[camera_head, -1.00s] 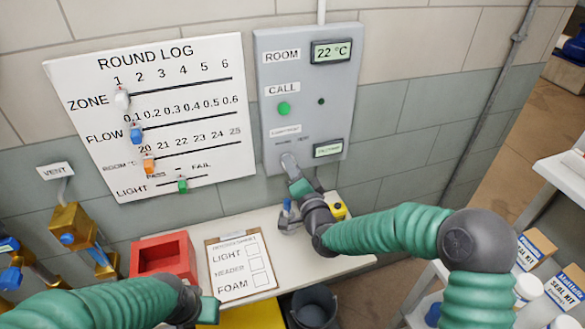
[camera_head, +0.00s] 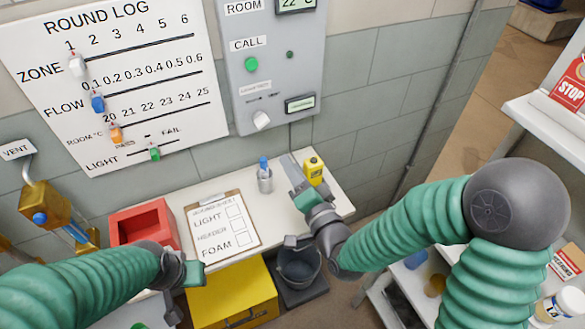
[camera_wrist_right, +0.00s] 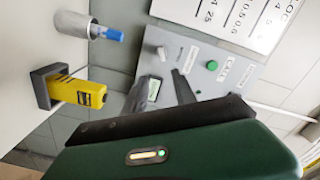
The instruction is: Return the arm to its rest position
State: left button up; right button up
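My right gripper (camera_head: 296,170) hangs over the white shelf (camera_head: 330,190), below the grey control panel (camera_head: 270,70), in the head view. Its two dark fingers stand apart with nothing between them in the right wrist view (camera_wrist_right: 160,90). It is apart from the panel's white knob (camera_head: 262,120). The right arm is bent, its green sleeve reaching in from the right. My left gripper (camera_head: 185,280) is low at the left, in front of the clipboard (camera_head: 222,225); its finger gap does not show clearly.
On the shelf, a yellow device (camera_head: 314,170) stands close to the right gripper, beside a cup with a blue marker (camera_head: 264,175). A red tray (camera_head: 145,225) is left of the clipboard. A bucket (camera_head: 299,268) and yellow box (camera_head: 235,295) are below. A white rack (camera_head: 550,130) stands right.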

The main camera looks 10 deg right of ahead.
dwell(0.4)
jog(key=s+d+f+n+g+h+p, duration=0.35)
jog(key=d+f+n+g, duration=0.3)
jog(key=f, duration=0.25)
jog(key=s+d+n+g+h, duration=0.1)
jog(key=s+d+g, duration=0.2)
jog(key=s, duration=0.4)
jog(key=s+d+f+n+g+h, duration=0.1)
jog(key=s+d+g, duration=0.3)
jog(key=s, duration=0.3)
jog(key=shift+s+d+f+g+p, duration=0.2)
jog(key=shift+s+g+p, duration=0.15)
jog(key=shift+g, duration=0.2)
